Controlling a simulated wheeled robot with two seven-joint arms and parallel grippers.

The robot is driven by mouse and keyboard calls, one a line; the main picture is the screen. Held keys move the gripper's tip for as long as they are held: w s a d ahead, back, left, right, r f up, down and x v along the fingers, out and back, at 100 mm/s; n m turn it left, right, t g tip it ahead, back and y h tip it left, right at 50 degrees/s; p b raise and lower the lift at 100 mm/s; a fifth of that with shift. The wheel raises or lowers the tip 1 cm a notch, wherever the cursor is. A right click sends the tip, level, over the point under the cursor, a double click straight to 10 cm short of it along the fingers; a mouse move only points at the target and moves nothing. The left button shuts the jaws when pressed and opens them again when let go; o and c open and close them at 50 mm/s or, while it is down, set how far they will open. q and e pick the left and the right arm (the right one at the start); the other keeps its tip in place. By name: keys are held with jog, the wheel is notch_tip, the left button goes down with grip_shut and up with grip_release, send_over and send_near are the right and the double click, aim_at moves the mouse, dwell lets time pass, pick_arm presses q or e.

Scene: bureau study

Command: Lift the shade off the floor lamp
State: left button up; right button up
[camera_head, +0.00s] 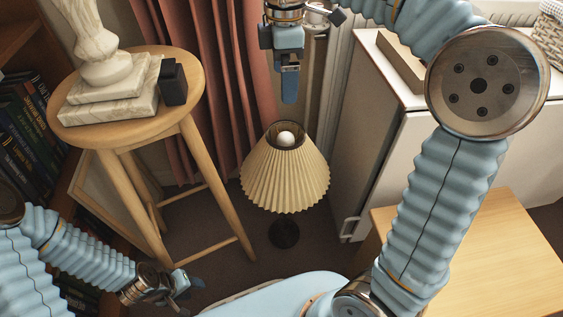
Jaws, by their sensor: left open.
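The cream pleated lampshade (287,182) sits upright on the floor lamp, with a white bulb (285,139) showing in its open top. The lamp's dark base (284,234) shows below it on the floor; the stem is mostly hidden by the shade. My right gripper (290,88) points down and appears above the shade's top in the picture, apart from it. It is seen edge-on, so its jaw opening does not show. My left gripper (184,288) is low at the left, open and empty, apart from the lamp.
A round wooden stool (190,75) at the left bears a marble bust (98,45) and a small black box (173,81). A red curtain (195,50) hangs behind. A white cabinet (385,150) stands right of the lamp, a wooden table (500,250) at lower right.

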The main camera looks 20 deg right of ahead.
jog(key=b, duration=0.3)
send_over(286, 134)
jog(key=f, duration=0.8)
jog(key=shift+w+a+f, duration=0.2)
jog(key=shift+a+f, duration=0.05)
jog(key=shift+f, duration=0.15)
jog(key=f+b, duration=0.1)
jog(key=f, duration=0.2)
jog(key=f+b, duration=0.1)
jog(key=f, duration=0.2)
jog(key=shift+s+d, duration=0.2)
jog(key=c, duration=1.1)
